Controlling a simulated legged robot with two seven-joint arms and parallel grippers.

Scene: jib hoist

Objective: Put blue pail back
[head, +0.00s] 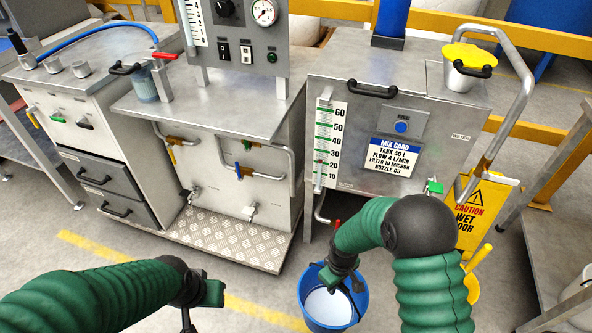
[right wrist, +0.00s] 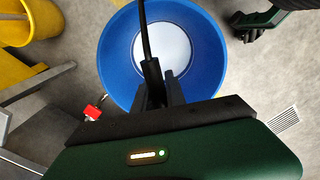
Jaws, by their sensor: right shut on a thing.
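The blue pail (head: 307,312) is at the bottom middle of the head view, low in front of the mixer cabinet. It has a round white area inside, and I cannot tell whether that is liquid or the bottom. My right gripper (head: 343,283) is over the pail, shut on its black handle. In the right wrist view the pail (right wrist: 213,50) is below the fingers (right wrist: 165,92), and the handle runs up to them. Whether the pail touches the floor is unclear. My left gripper (head: 187,318) is at the lower left, away from the pail; its fingertips are barely visible.
The mixer cabinet (head: 325,85) has a red-handled tap (head: 337,224) near the pail. A yellow wet-floor sign (head: 487,205) and a yellow bucket (head: 472,288) stand to the right. A tread-plate step (head: 225,240) lies to the left. Grey floor with a yellow line (head: 265,311) is open between.

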